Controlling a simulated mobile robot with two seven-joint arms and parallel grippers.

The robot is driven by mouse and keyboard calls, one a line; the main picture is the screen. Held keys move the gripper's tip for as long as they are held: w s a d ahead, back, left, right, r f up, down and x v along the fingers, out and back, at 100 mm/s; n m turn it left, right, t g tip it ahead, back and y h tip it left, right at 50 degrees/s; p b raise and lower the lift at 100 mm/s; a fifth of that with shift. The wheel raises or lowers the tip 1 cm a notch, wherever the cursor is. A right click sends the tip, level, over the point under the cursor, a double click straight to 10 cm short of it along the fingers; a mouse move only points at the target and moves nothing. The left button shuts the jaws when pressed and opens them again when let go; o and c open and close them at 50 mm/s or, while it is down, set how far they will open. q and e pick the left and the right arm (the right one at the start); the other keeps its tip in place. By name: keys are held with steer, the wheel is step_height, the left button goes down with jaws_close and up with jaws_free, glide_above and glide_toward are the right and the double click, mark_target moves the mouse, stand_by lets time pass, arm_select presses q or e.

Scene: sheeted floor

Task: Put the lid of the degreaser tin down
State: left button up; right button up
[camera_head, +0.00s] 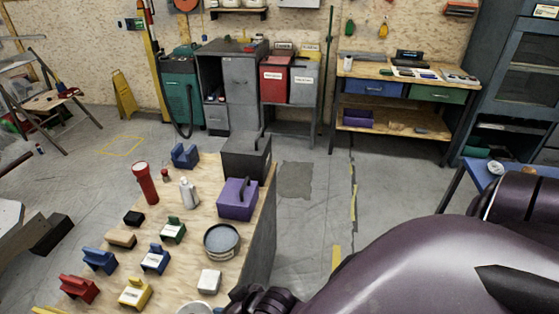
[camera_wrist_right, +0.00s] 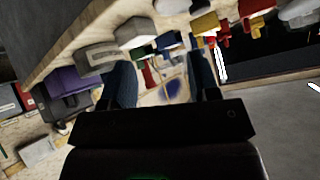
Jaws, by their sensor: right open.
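A round grey tin (camera_head: 222,241) with a dark rim stands near the right edge of the plywood table (camera_head: 188,262). I cannot tell from here whether its lid is on. A pale round thing (camera_head: 195,308) is cut off by the bottom edge of the head view; I cannot tell whether it is a lid. My right gripper (camera_head: 262,303) is low at the table's near right edge, partly hidden by my arm. In the right wrist view its two fingers (camera_wrist_right: 164,82) stand apart with nothing clearly held between them. My left gripper is not in view.
A purple box (camera_head: 238,198), a red flashlight (camera_head: 145,183), a white bottle (camera_head: 188,193) and a white block (camera_head: 209,281) stand on the table. Several coloured holders fill its left part. A grey machine (camera_head: 246,158) stands at the far end. Floor to the right is clear.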

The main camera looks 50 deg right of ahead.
steer(key=s+d+r+t+h, duration=0.1)
steer(key=s+d+t+h, duration=0.1)
steer(key=s+d, duration=0.5)
steer(key=d+h, duration=0.1)
steer(key=d, duration=0.1)
steer(key=shift+d+t, duration=0.3)
